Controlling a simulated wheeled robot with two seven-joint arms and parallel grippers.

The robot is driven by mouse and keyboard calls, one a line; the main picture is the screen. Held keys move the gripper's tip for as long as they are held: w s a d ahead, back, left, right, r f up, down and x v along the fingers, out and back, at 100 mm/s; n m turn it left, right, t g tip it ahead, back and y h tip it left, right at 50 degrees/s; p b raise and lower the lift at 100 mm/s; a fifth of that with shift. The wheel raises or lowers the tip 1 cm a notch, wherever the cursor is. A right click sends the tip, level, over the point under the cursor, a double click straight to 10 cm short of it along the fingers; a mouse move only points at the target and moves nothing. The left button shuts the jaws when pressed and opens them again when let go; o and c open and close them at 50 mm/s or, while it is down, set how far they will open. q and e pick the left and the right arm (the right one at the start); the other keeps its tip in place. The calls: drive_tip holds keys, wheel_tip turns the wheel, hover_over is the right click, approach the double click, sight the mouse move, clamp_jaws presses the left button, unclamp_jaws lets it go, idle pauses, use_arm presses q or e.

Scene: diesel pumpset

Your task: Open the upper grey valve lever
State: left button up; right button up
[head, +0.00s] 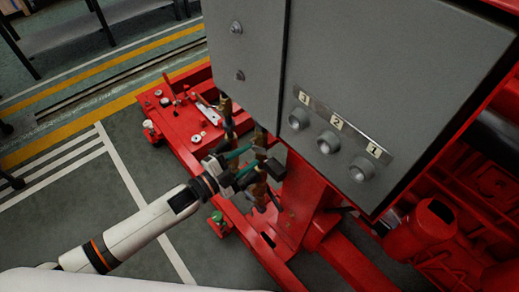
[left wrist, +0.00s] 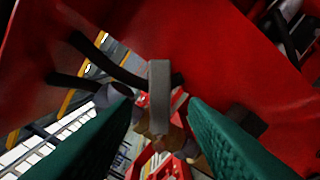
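The grey valve lever (left wrist: 159,95) shows in the left wrist view as an upright flat bar, seen nearly end-on. My left gripper (left wrist: 161,104) is open, with one green finger on each side of the lever and a visible gap to each. In the head view my left gripper (head: 254,162) is at the brass-coloured pipework (head: 259,190) below the grey cabinet. There the lever cannot be made out clearly behind the fingers. I cannot tell how far the fingertips reach past the lever. My right gripper is not in view.
The grey control cabinet (head: 390,75) with numbered round knobs stands just above and right of the gripper. The red frame (head: 185,125) lies below and behind. A red surface (left wrist: 225,50) fills much of the left wrist view. The floor on the left is open.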

use_arm(q)
drive_tip(key=v, duration=0.5)
drive_tip(key=shift+s+a+b, duration=0.25)
drive_tip(key=shift+b, duration=0.05)
drive_tip(key=shift+d+f+m, duration=0.1)
drive_tip(key=shift+f+m, duration=0.05)
drive_tip(key=shift+m, duration=0.15)
drive_tip(key=c, duration=0.6)
drive_tip(key=shift+s+d+f+m+b, duration=0.15)
drive_tip(key=shift+s+f+m+b, duration=0.15)
drive_tip(key=shift+m, duration=0.1)
drive_tip(key=shift+c, duration=1.3)
drive_tip(key=s+f+m+t+b, duration=0.1)
drive_tip(key=m, duration=0.3)
drive_tip(key=s+d+f+m+t+b, duration=0.1)
drive_tip(key=f+m, duration=0.1)
drive_tip(key=m, duration=0.1)
drive_tip(key=s+d+f+m+b, duration=0.1)
drive_tip(key=s+f+m, duration=0.1)
drive_tip(key=m, duration=0.2)
drive_tip(key=shift+d+f+m+t, duration=0.1)
drive_tip(key=shift+d+m+t, duration=0.05)
drive_tip(key=shift+m+t, duration=0.2)
clamp_jaws()
drive_tip(key=w+d+r+m+p, duration=0.2)
drive_tip(key=w+d+r+m, duration=0.1)
drive_tip(key=w, duration=0.5)
drive_tip(key=shift+d+r+t+y, duration=0.35)
drive_tip(key=shift+d+r, duration=0.25)
drive_tip(key=shift+d, duration=0.1)
